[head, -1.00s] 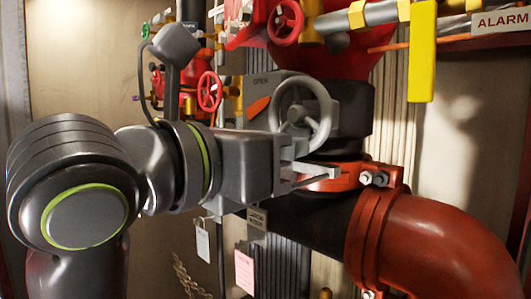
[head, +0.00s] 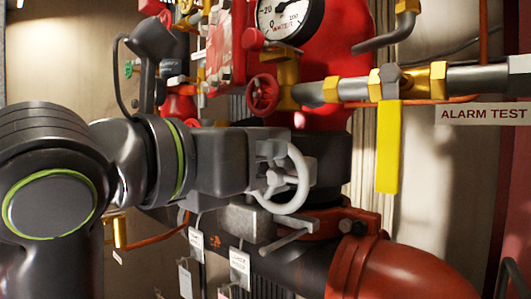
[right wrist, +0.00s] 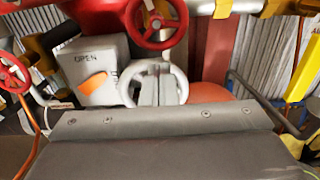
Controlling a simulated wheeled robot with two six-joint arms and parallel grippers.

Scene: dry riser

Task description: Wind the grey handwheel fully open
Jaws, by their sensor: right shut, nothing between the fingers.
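The grey handwheel (head: 304,178) is on the front of its grey valve housing, in the middle of the head view. It also shows in the right wrist view (right wrist: 182,86), just beyond my fingers. My right gripper (head: 274,165) is at the left side of the wheel in the head view and overlaps its rim and hub. Its fingers (right wrist: 157,88) are shut together with nothing between them, in front of the wheel's opening. Whether they touch a spoke or rim is unclear. In the wrist view the housing bears the word OPEN and an orange pointer (right wrist: 95,82). My left gripper is not in view.
A red handwheel (head: 263,95) is just above, with a gauge (head: 284,18) higher up. A yellow lever (head: 389,146) hangs at the right by the ALARM TEST sign (head: 482,113). A large red pipe elbow (head: 400,268) is below right. Tags (head: 239,268) hang below.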

